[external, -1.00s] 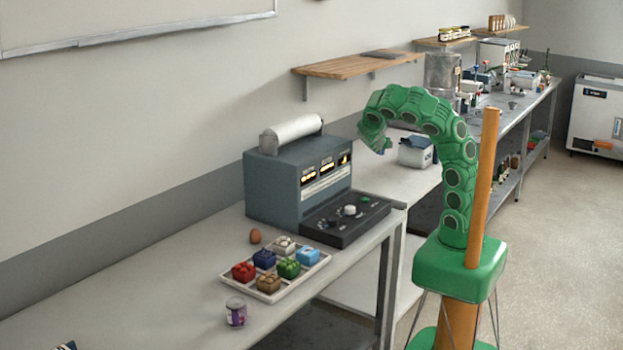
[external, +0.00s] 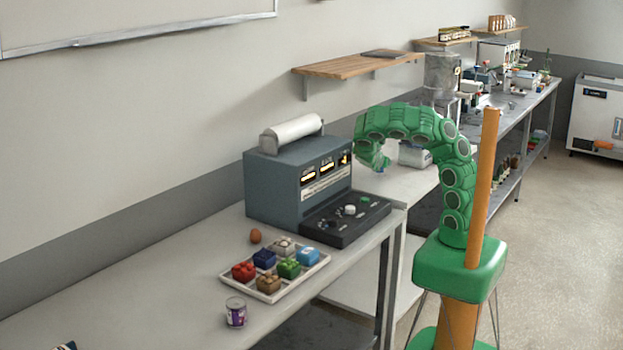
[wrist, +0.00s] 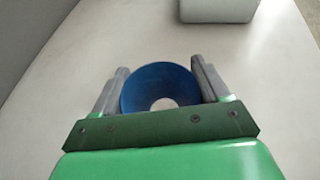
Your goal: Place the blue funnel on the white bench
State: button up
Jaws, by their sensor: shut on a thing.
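The blue funnel (wrist: 160,78) sits between the two grey fingers of my gripper (wrist: 158,90) in the wrist view, its round rim and pale central hole facing the camera. My gripper is shut on it. I cannot tell whether the funnel touches the bench.
A white box (external: 414,154) stands on the bench near the gripper and shows at the top of the wrist view (wrist: 218,8). The grey machine (external: 275,185) stands to the left. A tray (external: 228,279) of several coloured blocks lies on the nearer table. Bench around the funnel is clear.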

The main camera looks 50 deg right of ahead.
jog(key=shift+f, duration=1.05)
jog(key=shift+f, duration=0.15)
jog(key=o, duration=1.3)
jog(key=shift+c, duration=0.2)
jog(key=shift+a+r, duration=0.2)
jog(key=shift+r, duration=0.05)
jog(key=shift+v, duration=5.8)
